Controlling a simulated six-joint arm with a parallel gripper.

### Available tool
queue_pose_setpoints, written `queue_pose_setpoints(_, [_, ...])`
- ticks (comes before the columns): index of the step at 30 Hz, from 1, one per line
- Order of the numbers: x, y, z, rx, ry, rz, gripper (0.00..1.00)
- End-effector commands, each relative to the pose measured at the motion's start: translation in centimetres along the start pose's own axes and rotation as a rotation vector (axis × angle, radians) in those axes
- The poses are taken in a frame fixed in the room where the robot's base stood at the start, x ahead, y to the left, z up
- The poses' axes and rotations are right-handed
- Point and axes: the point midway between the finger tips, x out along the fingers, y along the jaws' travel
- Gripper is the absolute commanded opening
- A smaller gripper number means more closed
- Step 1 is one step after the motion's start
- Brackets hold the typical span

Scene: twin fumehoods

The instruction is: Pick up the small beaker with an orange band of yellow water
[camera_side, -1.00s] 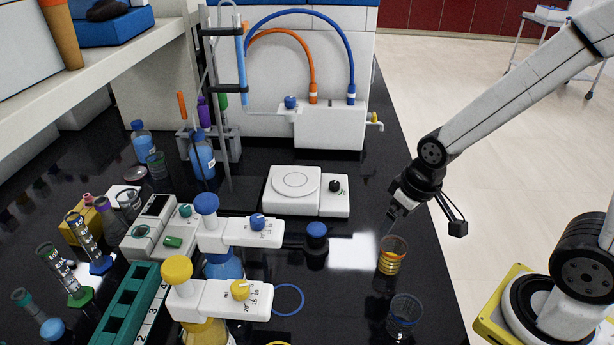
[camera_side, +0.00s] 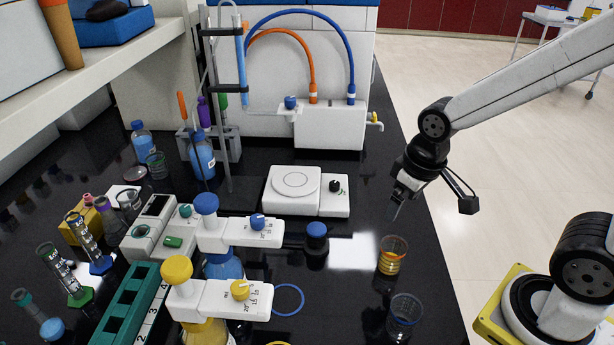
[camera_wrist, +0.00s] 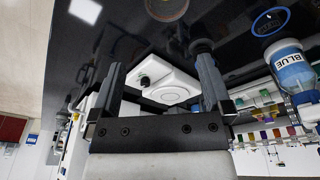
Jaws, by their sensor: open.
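The small beaker with an orange band and yellow liquid (camera_side: 392,257) stands upright on the black bench near its right edge in the side view. My gripper (camera_side: 397,211) is open above and slightly behind the beaker, apart from it and holding nothing. In the wrist view my gripper's two fingers (camera_wrist: 160,72) are spread wide with nothing between them. A round glass base or rim with a yellowish tint (camera_wrist: 167,8) is cut off at the top edge there, probably the same beaker.
A white stirrer plate (camera_side: 292,184) lies to the left. Blue-topped (camera_side: 207,205) and yellow-topped (camera_side: 177,270) dispenser bottles stand further left. The bench's right edge is close by.

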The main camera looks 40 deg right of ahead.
Motion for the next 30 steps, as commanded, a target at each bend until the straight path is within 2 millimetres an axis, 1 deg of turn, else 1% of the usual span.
queue_pose_setpoints(11, [1.4,-1.6,2.0,-0.257,-0.226,0.060,1.00])
queue_pose_setpoints(17, [2.2,-2.4,3.6,-0.491,-0.430,0.147,1.00])
queue_pose_setpoints(20, [2.3,-2.6,4.3,-0.654,-0.572,0.229,1.00])
queue_pose_setpoints(23, [2.2,-2.8,4.5,-0.813,-0.712,0.330,1.00])
queue_pose_setpoints(26, [1.8,-3.1,4.3,-0.962,-0.842,0.450,1.00])
queue_pose_setpoints(30, [1.1,-3.9,3.5,-1.146,-1.008,0.644,1.00])
